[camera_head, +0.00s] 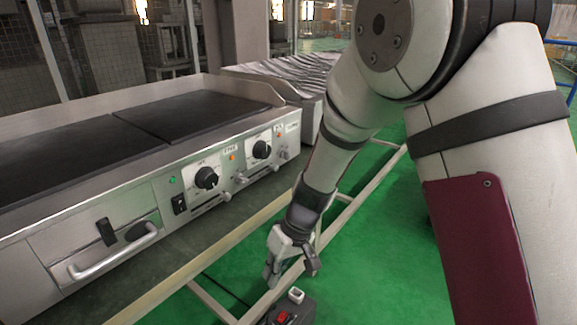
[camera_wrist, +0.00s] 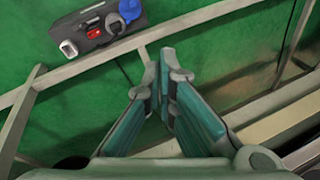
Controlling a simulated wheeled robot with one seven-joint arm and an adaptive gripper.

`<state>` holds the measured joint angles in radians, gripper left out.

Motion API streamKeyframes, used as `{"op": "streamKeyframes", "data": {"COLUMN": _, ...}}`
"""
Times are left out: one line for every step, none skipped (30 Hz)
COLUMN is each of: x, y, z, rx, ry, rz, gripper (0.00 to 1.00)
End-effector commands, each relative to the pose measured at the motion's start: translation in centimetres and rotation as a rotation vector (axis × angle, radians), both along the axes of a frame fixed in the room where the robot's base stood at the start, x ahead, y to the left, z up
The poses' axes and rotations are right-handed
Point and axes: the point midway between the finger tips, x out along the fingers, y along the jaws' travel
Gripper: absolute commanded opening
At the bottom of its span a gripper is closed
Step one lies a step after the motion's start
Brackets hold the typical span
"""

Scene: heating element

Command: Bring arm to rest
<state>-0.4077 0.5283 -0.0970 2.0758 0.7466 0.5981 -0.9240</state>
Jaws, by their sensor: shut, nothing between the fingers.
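My gripper (camera_head: 290,277) hangs pointing down at the lower middle of the head view, in front of the table frame's edge. In the wrist view its two teal-padded fingers (camera_wrist: 160,84) come together at the tips with nothing between them. My arm comes down from the upper right of the head view, bent at the elbow. The gripper touches no object that I can see.
A steel heating unit (camera_head: 150,165) with dark plates, knobs and a drawer handle (camera_head: 112,257) stands on the left. A metal table frame (camera_head: 235,245) runs beside my gripper. A dark box with a red switch (camera_wrist: 95,27) lies below, near green floor.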

Motion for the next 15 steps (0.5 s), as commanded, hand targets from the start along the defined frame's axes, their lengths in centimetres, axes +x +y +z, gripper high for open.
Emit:
{"op": "streamKeyframes", "data": {"x": -0.5, "y": -0.8, "z": 2.5, "rx": 0.012, "ry": -0.001, "rz": -0.018, "gripper": 0.00}}
{"op": "streamKeyframes", "data": {"x": -1.0, "y": -1.2, "z": 3.8, "rx": 0.017, "ry": 0.005, "rz": -0.029, "gripper": 0.00}}
{"op": "streamKeyframes", "data": {"x": -1.7, "y": -1.9, "z": 5.3, "rx": 0.021, "ry": 0.011, "rz": -0.042, "gripper": 0.00}}
{"op": "streamKeyframes", "data": {"x": -2.3, "y": -2.4, "z": 6.5, "rx": 0.023, "ry": 0.016, "rz": -0.051, "gripper": 0.00}}
{"op": "streamKeyframes", "data": {"x": -2.8, "y": -2.9, "z": 7.6, "rx": 0.024, "ry": 0.021, "rz": -0.061, "gripper": 0.00}}
{"op": "streamKeyframes", "data": {"x": -3.7, "y": -3.6, "z": 9.0, "rx": 0.024, "ry": 0.026, "rz": -0.075, "gripper": 0.00}}
{"op": "streamKeyframes", "data": {"x": -4.3, "y": -4.2, "z": 10.0, "rx": 0.023, "ry": 0.029, "rz": -0.084, "gripper": 0.00}}
{"op": "streamKeyframes", "data": {"x": -5.0, "y": -4.7, "z": 11.0, "rx": 0.021, "ry": 0.035, "rz": -0.095, "gripper": 0.00}}
{"op": "streamKeyframes", "data": {"x": -6.0, "y": -5.5, "z": 12.2, "rx": 0.017, "ry": 0.040, "rz": -0.109, "gripper": 0.00}}
{"op": "streamKeyframes", "data": {"x": -6.7, "y": -6.1, "z": 13.1, "rx": 0.011, "ry": 0.044, "rz": -0.120, "gripper": 0.00}}
{"op": "streamKeyframes", "data": {"x": -7.5, "y": -6.7, "z": 13.9, "rx": 0.007, "ry": 0.047, "rz": -0.132, "gripper": 0.00}}
{"op": "streamKeyframes", "data": {"x": -8.6, "y": -7.5, "z": 14.9, "rx": -0.001, "ry": 0.053, "rz": -0.148, "gripper": 0.00}}
{"op": "streamKeyframes", "data": {"x": -9.4, "y": -8.2, "z": 15.7, "rx": -0.008, "ry": 0.055, "rz": -0.162, "gripper": 0.00}}
{"op": "streamKeyframes", "data": {"x": -10.2, "y": -8.8, "z": 16.3, "rx": -0.016, "ry": 0.058, "rz": -0.175, "gripper": 0.00}}
{"op": "streamKeyframes", "data": {"x": -11.4, "y": -9.7, "z": 17.2, "rx": -0.028, "ry": 0.061, "rz": -0.193, "gripper": 0.00}}
